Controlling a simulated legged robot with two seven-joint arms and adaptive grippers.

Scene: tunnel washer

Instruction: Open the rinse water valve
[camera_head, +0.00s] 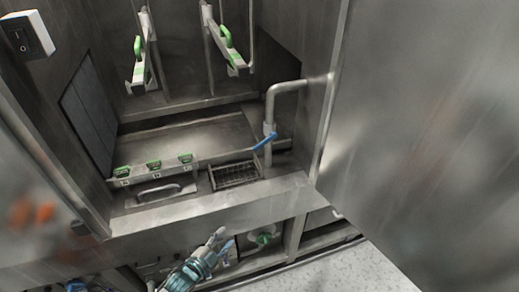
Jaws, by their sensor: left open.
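A pipe (270,112) comes out of the right wall of the washer bay and bends down. A blue lever handle (265,141) sits on it, slanting down to the left. A round green knob (263,238) sits on the lower front, below the ledge. I cannot read a label on either one. My left gripper (224,241) is open and empty at the lower middle, left of the green knob and well below the blue lever. No contact with either shows. My right gripper is not in view.
A steel ledge (215,212) runs across the bay's front. Behind it are a panel with green switches (153,165) and a small grate (236,174). Green-handled arms (228,38) hang at the back. A large steel panel (420,120) fills the right side. A power switch (26,36) is at top left.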

